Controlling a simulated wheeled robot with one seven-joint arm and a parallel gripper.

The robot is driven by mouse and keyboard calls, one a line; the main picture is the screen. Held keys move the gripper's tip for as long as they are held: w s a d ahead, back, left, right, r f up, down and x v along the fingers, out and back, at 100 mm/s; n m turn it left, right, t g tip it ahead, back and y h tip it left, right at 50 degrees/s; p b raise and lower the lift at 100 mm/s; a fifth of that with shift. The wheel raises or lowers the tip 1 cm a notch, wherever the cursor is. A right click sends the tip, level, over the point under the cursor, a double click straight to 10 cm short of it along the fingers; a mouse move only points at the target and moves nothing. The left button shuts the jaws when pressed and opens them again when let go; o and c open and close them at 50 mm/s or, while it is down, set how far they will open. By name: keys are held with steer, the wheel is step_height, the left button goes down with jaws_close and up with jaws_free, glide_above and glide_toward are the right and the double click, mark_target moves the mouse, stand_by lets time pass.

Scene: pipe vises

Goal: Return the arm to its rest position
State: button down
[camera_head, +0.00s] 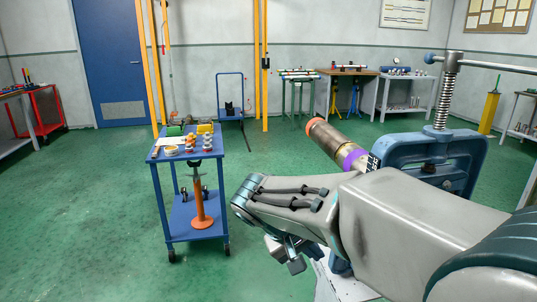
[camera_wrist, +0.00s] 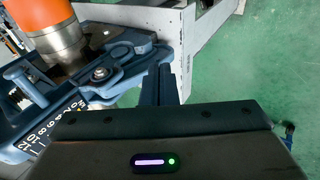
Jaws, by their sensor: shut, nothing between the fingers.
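My arm reaches in from the right in the head view, with its grey links bent across the lower right. My gripper (camera_head: 291,262) points down below the wrist, shut and empty, partly hidden by my own arm. Behind the arm stands a blue pipe vise (camera_head: 478,150) with a spring and a long handle bar. In the wrist view, the orange-banded pipe (camera_wrist: 52,30) and blue vise parts with a number scale are close to my gripper.
A blue cart (camera_head: 196,234) with small fittings on top and an orange stand below is left of my arm. A white-grey support (camera_wrist: 205,45) edges the vise area. Benches line the back wall. Green floor is open at the left and centre.

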steer(key=s+d+r+m+y+p, duration=0.2)
steer(key=s+d+r+y+p, duration=0.2)
steer(key=s+r+p, duration=0.6)
steer(key=s+y+p, duration=0.2)
steer(key=s+p, duration=0.1)
steer(key=p, duration=0.1)
steer(key=shift+s+d+r+m+y, duration=0.15)
steer(key=shift+d+r+m+y, duration=0.05)
steer(key=shift+m+y, duration=0.1)
